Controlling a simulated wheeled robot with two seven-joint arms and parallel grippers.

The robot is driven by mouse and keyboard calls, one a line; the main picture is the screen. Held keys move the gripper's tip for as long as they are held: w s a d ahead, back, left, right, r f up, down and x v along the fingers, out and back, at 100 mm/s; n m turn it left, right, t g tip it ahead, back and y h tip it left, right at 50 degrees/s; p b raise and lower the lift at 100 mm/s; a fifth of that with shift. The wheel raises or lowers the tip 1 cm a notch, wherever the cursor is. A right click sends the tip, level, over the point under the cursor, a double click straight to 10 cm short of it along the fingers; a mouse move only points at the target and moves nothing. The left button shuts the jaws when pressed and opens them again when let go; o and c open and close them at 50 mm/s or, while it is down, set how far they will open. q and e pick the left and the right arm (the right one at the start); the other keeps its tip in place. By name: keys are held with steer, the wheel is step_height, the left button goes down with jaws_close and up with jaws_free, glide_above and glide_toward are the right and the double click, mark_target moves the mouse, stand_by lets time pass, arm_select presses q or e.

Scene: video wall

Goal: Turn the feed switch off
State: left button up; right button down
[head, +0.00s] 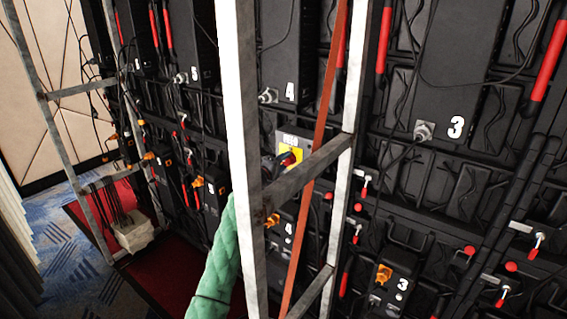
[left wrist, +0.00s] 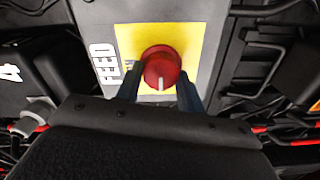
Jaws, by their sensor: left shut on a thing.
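The feed switch is a red round knob (left wrist: 162,66) on a yellow plate (left wrist: 190,42), set in a grey box (left wrist: 222,35) marked FEED. A white pointer line on the knob points toward the bottom of the left wrist view. My left gripper (left wrist: 161,78) is shut on the knob, with one dark finger on each side. In the head view the yellow plate (head: 298,150) shows behind the metal frame, and my left gripper (head: 277,164) reaches it from the left; the frame partly hides my arm. Lettering beside the knob is partly hidden. My right gripper is not in view.
A metal frame post (head: 240,110) and a slanted crossbar (head: 310,168) stand close around my left arm. A reddish-brown strap (head: 318,130) runs down beside the switch. Black numbered panels with hanging cables fill the wall. A white block (head: 133,234) sits at lower left.

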arm_select(q)
steer(key=shift+a+r, duration=0.1)
steer(key=shift+r, duration=0.1)
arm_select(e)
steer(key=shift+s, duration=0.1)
arm_select(q)
steer(key=o, duration=1)
steer(key=shift+f, duration=0.15)
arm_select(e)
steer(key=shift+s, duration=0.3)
arm_select(q)
steer(key=b+v, duration=0.3)
steer(key=v, duration=0.4)
steer(key=shift+s+a, duration=0.25)
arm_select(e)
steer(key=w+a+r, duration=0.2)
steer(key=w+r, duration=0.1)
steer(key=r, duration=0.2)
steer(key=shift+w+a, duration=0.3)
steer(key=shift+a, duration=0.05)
